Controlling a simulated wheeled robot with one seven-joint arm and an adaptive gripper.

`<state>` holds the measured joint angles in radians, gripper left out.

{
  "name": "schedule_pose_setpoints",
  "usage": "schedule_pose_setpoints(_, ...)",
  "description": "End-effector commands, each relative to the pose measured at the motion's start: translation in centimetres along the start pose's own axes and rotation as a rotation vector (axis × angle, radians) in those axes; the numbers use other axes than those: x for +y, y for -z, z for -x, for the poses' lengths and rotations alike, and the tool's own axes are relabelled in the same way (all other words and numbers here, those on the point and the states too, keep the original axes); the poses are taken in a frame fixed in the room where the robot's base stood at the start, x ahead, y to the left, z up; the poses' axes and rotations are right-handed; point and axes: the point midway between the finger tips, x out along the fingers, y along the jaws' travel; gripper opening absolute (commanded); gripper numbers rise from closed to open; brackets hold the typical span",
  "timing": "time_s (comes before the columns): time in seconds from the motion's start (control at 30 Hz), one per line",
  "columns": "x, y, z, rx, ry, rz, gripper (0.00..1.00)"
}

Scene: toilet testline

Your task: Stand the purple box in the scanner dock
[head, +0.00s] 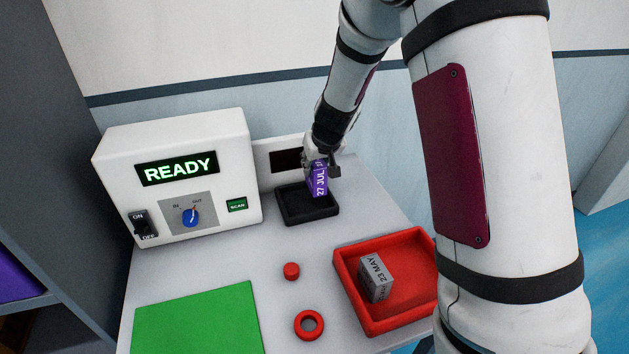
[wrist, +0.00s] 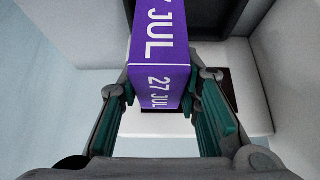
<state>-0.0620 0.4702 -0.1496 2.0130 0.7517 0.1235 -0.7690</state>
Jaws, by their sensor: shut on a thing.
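The purple box (head: 317,180), printed "27 JUL", stands upright at the black scanner dock (head: 292,217) beside the white machine. My gripper (head: 321,168) is shut on the upper part of the box from above. In the wrist view the purple box (wrist: 160,60) sits between the two teal-padded fingers (wrist: 160,100). I cannot tell whether the box's bottom touches the dock floor. The dock's dark tray (wrist: 215,18) shows in part at the top of the wrist view.
The white machine (head: 178,135) reads "READY". A red tray (head: 408,308) holds a grey box (head: 376,278) marked "23 MAY". A red cylinder (head: 291,271), a red ring (head: 309,337) and a green mat (head: 197,318) lie on the table in front.

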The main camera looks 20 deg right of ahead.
Motion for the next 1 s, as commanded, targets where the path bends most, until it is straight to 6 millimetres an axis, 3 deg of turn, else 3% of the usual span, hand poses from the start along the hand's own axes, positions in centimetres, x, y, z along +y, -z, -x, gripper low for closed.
schedule_pose_setpoints(0.3,0.1,-2.1,-3.3,-0.001,-0.001,-0.004,0.0)
schedule_pose_setpoints(0.8,0.0,-2.5,-3.9,0.001,-0.001,-0.001,0.0)
schedule_pose_setpoints(0.83,0.0,-2.5,-3.8,0.0,0.0,-0.001,0.38)
schedule_pose_setpoints(0.9,0.0,-2.5,-3.8,0.0,0.0,-0.001,0.51)
schedule_pose_setpoints(1.0,0.0,-2.5,-3.7,0.0,0.0,-0.001,0.51)
